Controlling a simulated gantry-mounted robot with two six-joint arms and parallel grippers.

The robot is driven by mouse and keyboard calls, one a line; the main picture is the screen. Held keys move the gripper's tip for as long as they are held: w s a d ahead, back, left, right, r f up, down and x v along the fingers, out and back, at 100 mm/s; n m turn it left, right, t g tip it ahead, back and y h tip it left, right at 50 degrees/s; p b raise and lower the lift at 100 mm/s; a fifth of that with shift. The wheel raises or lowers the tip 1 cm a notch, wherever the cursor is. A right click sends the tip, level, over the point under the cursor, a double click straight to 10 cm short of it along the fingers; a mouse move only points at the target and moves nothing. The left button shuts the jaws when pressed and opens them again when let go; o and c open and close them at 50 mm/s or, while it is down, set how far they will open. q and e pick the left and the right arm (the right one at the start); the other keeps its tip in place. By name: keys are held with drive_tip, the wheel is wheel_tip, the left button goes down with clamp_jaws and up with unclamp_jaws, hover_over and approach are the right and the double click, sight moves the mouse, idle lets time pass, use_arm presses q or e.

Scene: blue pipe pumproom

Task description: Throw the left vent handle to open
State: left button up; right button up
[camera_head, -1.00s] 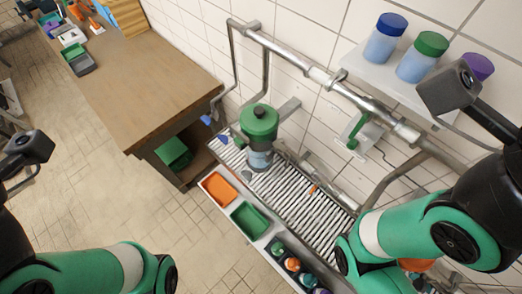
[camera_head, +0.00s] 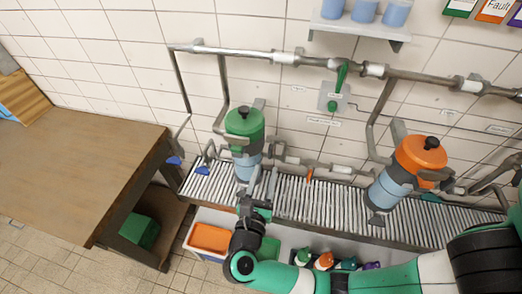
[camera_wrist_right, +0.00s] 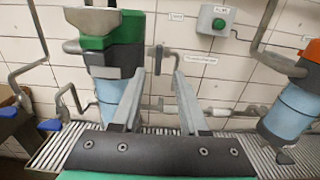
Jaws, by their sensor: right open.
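A green-topped filter housing (camera_head: 244,130) with a blue clear bowl stands at the left of the slatted tray; it also shows at the left in the right wrist view (camera_wrist_right: 110,58). Blue lever handles (camera_head: 202,170) sit on the thin piping to its left. A small grey lever (camera_wrist_right: 158,58) stands on the wall piping to its right. I cannot tell for sure which is the left vent handle. My right gripper (camera_head: 264,182) is open and empty, in front of and just right of the green housing. Its fingers (camera_wrist_right: 158,80) point at the wall. My left gripper is out of view.
An orange-topped filter housing (camera_head: 420,158) stands to the right. A green valve handle (camera_head: 342,76) is on the upper pipe (camera_head: 312,60). A small orange tag or lever (camera_head: 309,174) is low on the piping. Bins (camera_head: 208,238) line the front; a wooden table (camera_head: 75,165) is left.

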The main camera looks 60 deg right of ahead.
sight(271, 150)
drive_tip(key=x, duration=1.1)
drive_tip(key=shift+w+d+p, duration=0.2)
drive_tip(key=shift+p, duration=0.15)
drive_tip(key=shift+r, duration=0.15)
drive_tip(key=shift+c, duration=0.3)
clamp_jaws()
